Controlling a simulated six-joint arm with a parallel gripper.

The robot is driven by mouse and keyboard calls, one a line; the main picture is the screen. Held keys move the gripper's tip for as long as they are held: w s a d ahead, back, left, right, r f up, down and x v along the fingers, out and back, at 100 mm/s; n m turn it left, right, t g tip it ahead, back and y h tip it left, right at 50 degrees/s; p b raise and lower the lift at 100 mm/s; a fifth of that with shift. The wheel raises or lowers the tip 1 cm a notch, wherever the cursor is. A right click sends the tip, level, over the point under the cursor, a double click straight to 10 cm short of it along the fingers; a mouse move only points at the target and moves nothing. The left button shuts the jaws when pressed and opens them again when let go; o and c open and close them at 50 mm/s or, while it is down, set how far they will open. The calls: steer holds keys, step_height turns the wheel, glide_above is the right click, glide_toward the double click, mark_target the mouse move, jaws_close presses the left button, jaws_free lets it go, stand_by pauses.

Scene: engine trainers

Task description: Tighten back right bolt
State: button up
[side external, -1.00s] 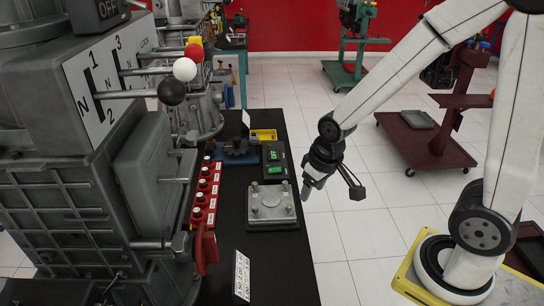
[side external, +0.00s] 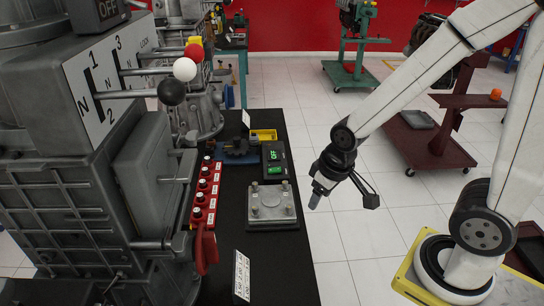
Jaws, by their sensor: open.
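A grey metal plate (side external: 270,204) with bolts at its corners lies on the black bench top. A bolt at its back right corner (side external: 285,186) shows small; I cannot tell how far it is screwed in. My gripper (side external: 316,198) hangs to the right of the plate, past the bench edge and apart from it, pointing down and a little left. It is open, with nothing seen between its fingers. The fingertips are small and dark in this view.
A black box with a green display (side external: 275,160) stands just behind the plate. A yellow tray (side external: 263,135) and a blue-grey vise-like part (side external: 236,151) lie farther back. A label card (side external: 242,275) lies in front.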

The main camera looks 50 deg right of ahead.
steer(key=w+d+n, duration=0.1)
steer(key=w+n, duration=0.2)
steer(key=w, duration=0.6)
steer(key=n+g, duration=0.3)
steer(key=n, duration=0.7)
glide_toward(255, 183)
steer(key=shift+s+a+f, duration=0.25)
steer(key=shift+s+f, duration=0.05)
steer(key=shift+s, duration=0.15)
steer(key=shift+w+d+f+n, duration=0.2)
steer(key=shift+w+f+n, duration=0.1)
steer(key=shift+f, duration=0.1)
steer(key=shift+f, duration=3.8)
